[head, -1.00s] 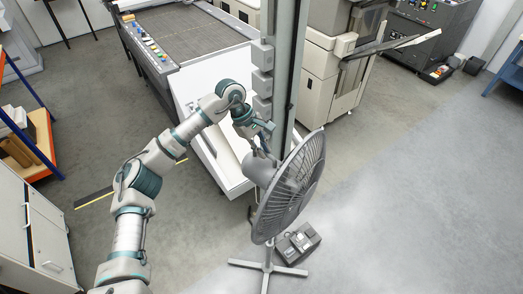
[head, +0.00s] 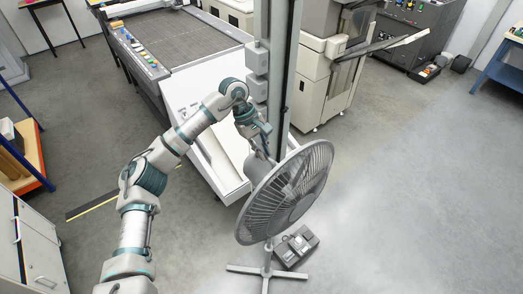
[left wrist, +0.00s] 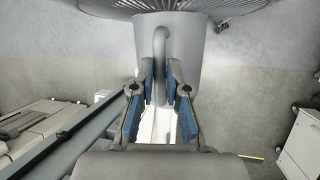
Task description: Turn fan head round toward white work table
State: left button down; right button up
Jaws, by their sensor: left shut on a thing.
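The grey standing fan has a round caged head (head: 287,192) on a cross-shaped foot (head: 267,271). Its cage faces the lower right in the head view, with the motor housing on the far left side. My left gripper (head: 263,151) is at the back of the motor housing. In the left wrist view the gripper (left wrist: 160,90) is shut with its blue pads on either side of a grey loop handle (left wrist: 160,50) on the housing (left wrist: 185,45). The white work table (head: 215,75) stands behind the arm. My right gripper is not in view.
A grey post (head: 275,60) with boxes on it stands just behind the fan. A dark box (head: 296,246) lies on the floor by the fan's foot. A cabinet (head: 30,245) stands at the left. The floor at right is clear.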

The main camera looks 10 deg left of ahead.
pick_arm(q)
jog(key=c, duration=1.2)
grip_release()
jog(key=shift+d+f, duration=0.25)
jog(key=shift+f, duration=0.1)
jog(key=shift+w+d+r, duration=0.1)
jog(key=shift+d+r, duration=0.05)
jog(key=shift+d, duration=0.1)
jog(key=shift+w+v, duration=0.2)
jog(key=shift+v, duration=5.65)
jog(key=shift+a, duration=0.1)
